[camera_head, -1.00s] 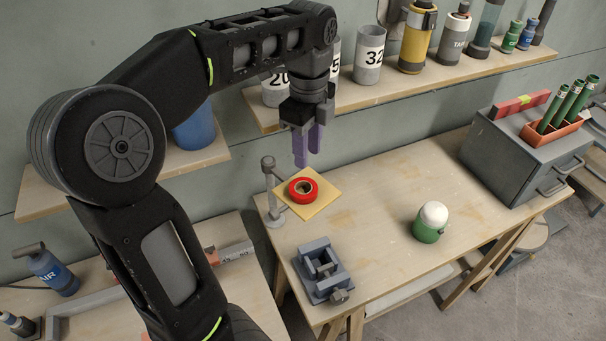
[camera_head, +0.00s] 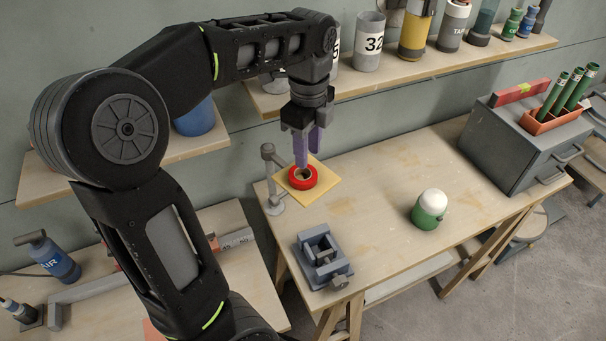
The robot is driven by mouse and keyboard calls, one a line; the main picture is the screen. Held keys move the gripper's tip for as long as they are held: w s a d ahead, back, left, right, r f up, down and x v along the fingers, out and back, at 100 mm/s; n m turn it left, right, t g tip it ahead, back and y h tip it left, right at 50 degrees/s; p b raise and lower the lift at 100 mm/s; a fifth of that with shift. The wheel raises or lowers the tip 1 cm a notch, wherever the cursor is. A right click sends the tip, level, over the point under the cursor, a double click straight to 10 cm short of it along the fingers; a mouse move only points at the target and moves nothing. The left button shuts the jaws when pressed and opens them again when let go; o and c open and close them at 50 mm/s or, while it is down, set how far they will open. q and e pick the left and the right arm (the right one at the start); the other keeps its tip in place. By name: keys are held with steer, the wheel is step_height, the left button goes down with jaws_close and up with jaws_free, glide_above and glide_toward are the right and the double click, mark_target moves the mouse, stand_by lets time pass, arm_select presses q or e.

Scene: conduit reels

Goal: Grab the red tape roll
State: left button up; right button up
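The red tape roll (camera_head: 313,184) lies flat on a yellow square plate (camera_head: 291,196) near the back left of the wooden table. My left gripper (camera_head: 308,161) points down from above, its purple fingers just over the roll. The fingers are apart, with nothing between them. The left fingertip overlaps the roll's far rim and centre hole in this view; I cannot tell whether it touches. My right gripper is not in view.
A grey post (camera_head: 270,180) stands just left of the plate. A grey vise (camera_head: 322,261) sits in front, and a green jar with a white lid (camera_head: 429,210) is to the right. The shelf (camera_head: 440,66) behind carries several containers. The table's middle is clear.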

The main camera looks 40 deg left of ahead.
arm_select(q)
step_height(320, 180, down, 4)
steer(key=shift+w+f+p, duration=0.1)
steer(key=shift+f+p, duration=0.05)
steer(key=shift+p, duration=0.3)
jaws_close()
stand_by(0.4)
